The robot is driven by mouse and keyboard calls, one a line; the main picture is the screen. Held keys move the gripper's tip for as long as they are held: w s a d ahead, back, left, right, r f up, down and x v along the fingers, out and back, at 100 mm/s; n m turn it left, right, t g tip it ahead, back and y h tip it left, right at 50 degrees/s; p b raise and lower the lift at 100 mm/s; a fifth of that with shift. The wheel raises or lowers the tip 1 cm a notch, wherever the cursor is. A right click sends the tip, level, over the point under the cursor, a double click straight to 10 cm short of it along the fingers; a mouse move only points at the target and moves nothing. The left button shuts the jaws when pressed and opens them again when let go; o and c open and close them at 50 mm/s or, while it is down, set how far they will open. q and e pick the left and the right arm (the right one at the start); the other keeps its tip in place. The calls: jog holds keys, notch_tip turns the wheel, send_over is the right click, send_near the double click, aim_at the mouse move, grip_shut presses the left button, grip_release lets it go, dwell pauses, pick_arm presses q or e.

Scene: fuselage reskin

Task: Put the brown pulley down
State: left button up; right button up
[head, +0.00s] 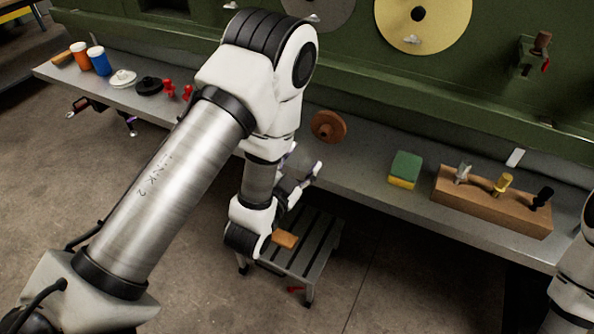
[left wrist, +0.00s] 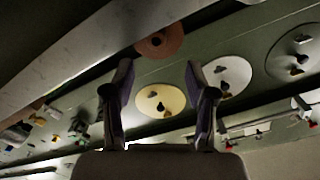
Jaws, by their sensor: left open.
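The brown pulley (head: 328,126) is a round disc with a hub at the back of the grey bench (head: 350,170), close to the green wall. Whether it lies flat or leans is hard to tell. My left gripper (head: 303,176) is open and empty, at the bench's front edge, nearer to me than the pulley and apart from it. In the left wrist view the pulley (left wrist: 160,42) shows beyond the open fingertips (left wrist: 158,68), roughly in line with the gap between them. My right gripper is out of view; only part of that arm shows at the right edge.
A green and yellow sponge (head: 405,168) and a wooden block with several tools (head: 490,203) stand right of the pulley. Red pieces, a black disc (head: 149,86) and cups stand at the left. A slatted stool (head: 315,240) is below. Bench is clear between pulley and sponge.

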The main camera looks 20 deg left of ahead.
pick_arm(q)
jog(key=shift+s+f+b, duration=0.15)
jog(key=shift+s+b, duration=0.2)
jog(key=shift+s, duration=0.45)
jog(key=shift+s+r, duration=0.2)
jog(key=shift+s, duration=0.15)
jog(key=s+a+f+n+g, duration=0.1)
jog(key=s+f+n+g, duration=0.2)
jog(key=f, duration=0.4)
jog(key=s+a+f+g, duration=0.1)
jog(key=s+f+g, duration=0.25)
jog(key=f, duration=0.45)
jog(key=s+f+n+g, duration=0.2)
jog(key=s+f+g, duration=0.3)
jog(key=s, duration=0.4)
jog(key=s+a+f+n+g, duration=0.1)
jog(key=s+f+g, duration=0.5)
jog(key=s, duration=0.3)
jog(key=shift+s+f+n+y, duration=0.3)
jog(key=shift+s+f+n, duration=0.1)
jog(key=shift+f, duration=0.4)
jog(key=shift+w+g, duration=0.1)
jog(key=shift+g, duration=0.15)
